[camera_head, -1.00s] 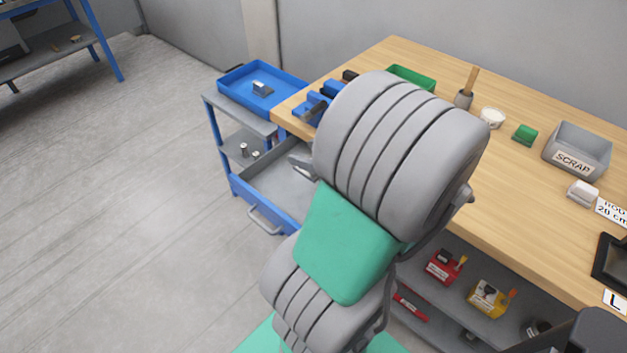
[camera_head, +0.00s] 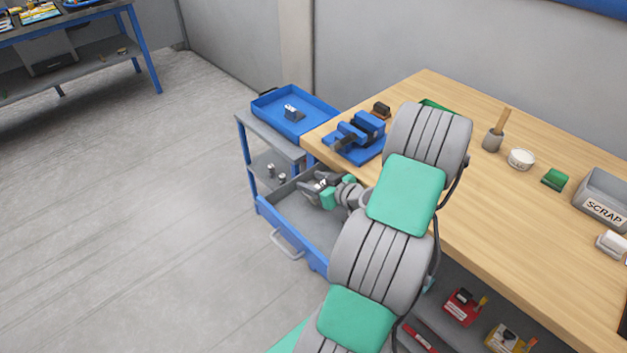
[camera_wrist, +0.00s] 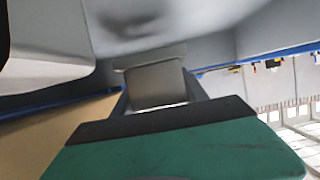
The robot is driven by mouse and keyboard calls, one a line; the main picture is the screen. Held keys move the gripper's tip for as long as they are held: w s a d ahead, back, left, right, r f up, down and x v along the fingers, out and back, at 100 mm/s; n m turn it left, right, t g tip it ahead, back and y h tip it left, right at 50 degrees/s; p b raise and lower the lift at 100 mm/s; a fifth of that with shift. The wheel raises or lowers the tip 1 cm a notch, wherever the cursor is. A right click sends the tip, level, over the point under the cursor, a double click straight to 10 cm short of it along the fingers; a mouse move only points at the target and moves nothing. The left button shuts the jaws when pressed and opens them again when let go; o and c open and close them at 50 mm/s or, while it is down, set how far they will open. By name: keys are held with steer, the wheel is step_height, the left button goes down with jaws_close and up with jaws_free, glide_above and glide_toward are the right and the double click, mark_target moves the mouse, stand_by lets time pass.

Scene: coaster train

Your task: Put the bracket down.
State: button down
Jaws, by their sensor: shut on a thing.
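My gripper (camera_head: 316,186) is above the open grey drawer (camera_head: 306,225) of the blue cart, left of the workbench. It is shut on a grey metal piece, which I take to be the bracket (camera_wrist: 157,86); in the wrist view it shows beyond the dark and green gripper parts. In the head view the held piece is small and hard to tell from the fingers. I cannot tell how far it is above the drawer floor.
A blue tray (camera_head: 268,104) on the cart top holds a small grey metal part (camera_head: 291,112). Small metal parts (camera_head: 276,172) stand on the cart's middle shelf. A blue vise (camera_head: 357,137) sits on the wooden workbench (camera_head: 500,203), close to my arm. The floor at left is clear.

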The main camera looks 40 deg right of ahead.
steer(key=shift+f+b, duration=0.6)
steer(key=shift+b, duration=0.3)
steer(key=c, duration=0.6)
jaws_free()
steer(key=shift+r, duration=0.1)
steer(key=shift+r+p, duration=0.4)
steer(key=shift+p, duration=0.2)
steer(key=shift+r+p, duration=0.6)
steer(key=shift+p, duration=0.15)
steer(key=shift+s+d+f+b, duration=0.15)
steer(key=shift+s+f+b, duration=0.05)
steer(key=shift+s+b, duration=0.7)
steer(key=b+v, duration=0.1)
steer(key=v, duration=0.9)
steer(key=shift+r, duration=0.2)
